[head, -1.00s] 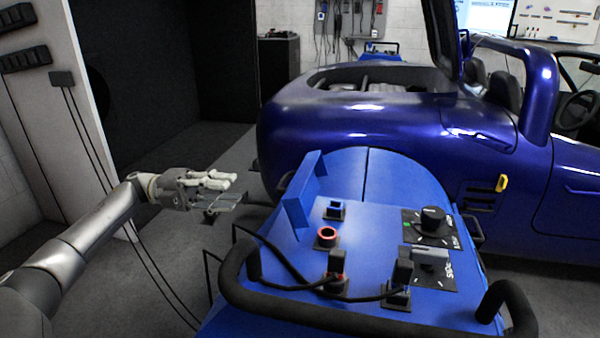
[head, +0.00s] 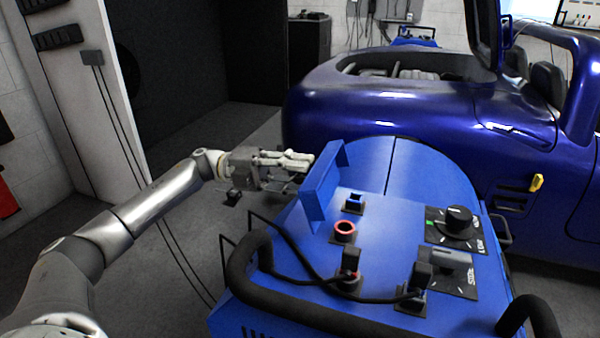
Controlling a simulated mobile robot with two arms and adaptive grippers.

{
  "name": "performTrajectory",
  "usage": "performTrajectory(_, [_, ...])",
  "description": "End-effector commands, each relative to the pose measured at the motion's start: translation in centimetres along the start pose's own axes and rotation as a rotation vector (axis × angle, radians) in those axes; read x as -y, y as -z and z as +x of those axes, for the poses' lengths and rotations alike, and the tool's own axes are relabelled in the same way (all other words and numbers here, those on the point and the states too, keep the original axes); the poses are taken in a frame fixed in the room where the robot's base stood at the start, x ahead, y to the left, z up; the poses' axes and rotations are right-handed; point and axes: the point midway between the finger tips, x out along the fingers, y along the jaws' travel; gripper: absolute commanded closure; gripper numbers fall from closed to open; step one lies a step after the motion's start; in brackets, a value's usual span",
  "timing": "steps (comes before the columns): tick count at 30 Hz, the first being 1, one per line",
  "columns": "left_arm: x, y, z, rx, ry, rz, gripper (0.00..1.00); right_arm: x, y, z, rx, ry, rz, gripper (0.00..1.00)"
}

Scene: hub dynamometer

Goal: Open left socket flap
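The blue hub dynamometer (head: 392,232) stands in front of me. On its sloped top are a blue square socket (head: 355,200), a red ring socket (head: 344,229) and two black plugs or flaps with cables, a left one (head: 349,262) and a right one (head: 418,275). I cannot tell which part is the left socket flap. My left gripper (head: 306,160) is level, just left of the upright blue panel (head: 323,186) at the unit's left edge. Contact cannot be made out. It holds nothing visible, and its finger opening is unclear. My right gripper is out of view.
Two black knobs, an upper one (head: 458,218) and a lower one (head: 452,258), sit right of the sockets. A black handle rail (head: 300,310) runs along the near edge. A blue car (head: 400,115) stands behind. Floor at left is open.

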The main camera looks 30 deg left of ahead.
Motion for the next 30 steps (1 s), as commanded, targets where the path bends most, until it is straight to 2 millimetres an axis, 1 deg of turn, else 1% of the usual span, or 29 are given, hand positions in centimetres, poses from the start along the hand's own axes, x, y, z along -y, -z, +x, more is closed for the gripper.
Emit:
performTrajectory(3, [0.01, 0.01, 0.36, 0.0, 0.0, 0.0, 0.68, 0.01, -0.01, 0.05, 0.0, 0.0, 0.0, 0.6])
performTrajectory(9, [0.0, 0.0, 0.37, 0.0, 0.0, 0.0, 0.68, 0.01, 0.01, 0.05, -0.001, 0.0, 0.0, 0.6])
performTrajectory(11, [-0.01, 0.0, 0.37, 0.0, 0.0, 0.0, 0.75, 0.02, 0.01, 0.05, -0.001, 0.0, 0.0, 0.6])
performTrajectory(15, [-0.01, 0.0, 0.36, 0.0, 0.0, 0.0, 0.93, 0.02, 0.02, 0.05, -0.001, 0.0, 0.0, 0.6])
performTrajectory(17, [-0.03, 0.01, 0.35, 0.0, 0.0, 0.0, 1.0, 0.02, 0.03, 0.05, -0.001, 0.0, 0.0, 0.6])
performTrajectory(29, [0.01, 0.09, 0.42, -0.004, -0.007, 0.0, 1.0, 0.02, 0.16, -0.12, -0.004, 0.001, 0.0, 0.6])
performTrajectory(30, [0.09, 0.1, 0.46, -0.004, -0.011, 0.0, 1.0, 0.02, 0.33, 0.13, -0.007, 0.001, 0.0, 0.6])
